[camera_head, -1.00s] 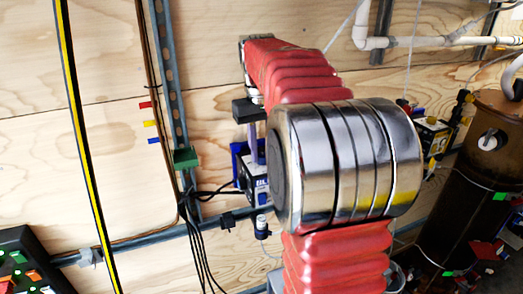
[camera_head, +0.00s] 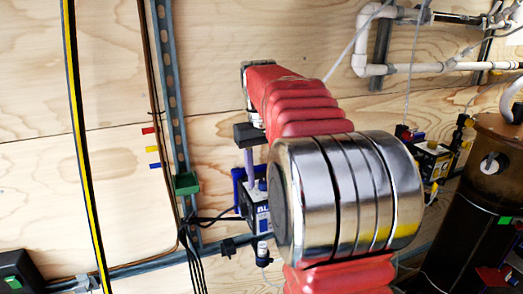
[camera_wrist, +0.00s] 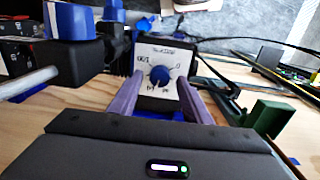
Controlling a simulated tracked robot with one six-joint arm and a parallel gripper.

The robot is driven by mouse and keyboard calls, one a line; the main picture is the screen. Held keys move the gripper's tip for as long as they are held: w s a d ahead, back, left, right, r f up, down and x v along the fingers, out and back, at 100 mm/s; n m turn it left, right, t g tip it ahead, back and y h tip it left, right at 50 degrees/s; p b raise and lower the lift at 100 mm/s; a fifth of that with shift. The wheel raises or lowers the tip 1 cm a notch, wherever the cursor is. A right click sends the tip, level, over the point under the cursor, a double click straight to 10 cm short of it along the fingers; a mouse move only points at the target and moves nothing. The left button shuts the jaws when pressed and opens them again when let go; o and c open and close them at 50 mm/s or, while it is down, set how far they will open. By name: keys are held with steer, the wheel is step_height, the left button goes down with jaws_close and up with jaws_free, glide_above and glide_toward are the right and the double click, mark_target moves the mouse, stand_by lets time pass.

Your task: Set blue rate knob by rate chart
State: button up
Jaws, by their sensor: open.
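The blue rate knob (camera_wrist: 159,76) sits on a white dial face (camera_wrist: 158,60) with printed markings, too small to read fully. My gripper (camera_wrist: 160,82) is open, its two purple fingers on either side of the knob with a gap to each. Whether the tips reach the knob's depth is unclear. In the head view, my gripper (camera_head: 248,172) points down just above the blue-labelled pump box (camera_head: 258,212), and my arm hides part of the area to its right. I cannot make out a rate chart.
A green bracket (camera_head: 186,183) and dark cables hang left of the pump box. A yellow-labelled pump (camera_head: 432,163) and a brown cylinder (camera_head: 480,200) stand at the right. In the wrist view, another blue knob (camera_wrist: 68,20) on a black fitting is close at the upper left.

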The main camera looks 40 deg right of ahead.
mark_target(261, 182)
step_height(261, 182, up, 13)
steer(key=shift+a, duration=0.25)
stand_by(0.4)
steer(key=shift+w, duration=0.1)
steer(key=s+a+r+t, duration=0.2)
steer(key=s+a+r, duration=0.15)
steer(key=s, duration=0.25)
steer(key=f+m, duration=0.1)
steer(key=f+m+t+h, duration=0.1)
steer(key=f+m, duration=0.1)
steer(key=w+f+m+h, duration=0.1)
steer(key=m, duration=0.1)
steer(key=shift+d+f+t, duration=0.15)
steer(key=shift+f+t, duration=0.1)
steer(key=shift+t, duration=0.05)
steer(key=shift+f, duration=0.1)
stand_by(0.4)
steer(key=x, duration=1.3)
steer(key=shift+w+d+f, duration=0.1)
steer(key=shift+d+f, duration=0.15)
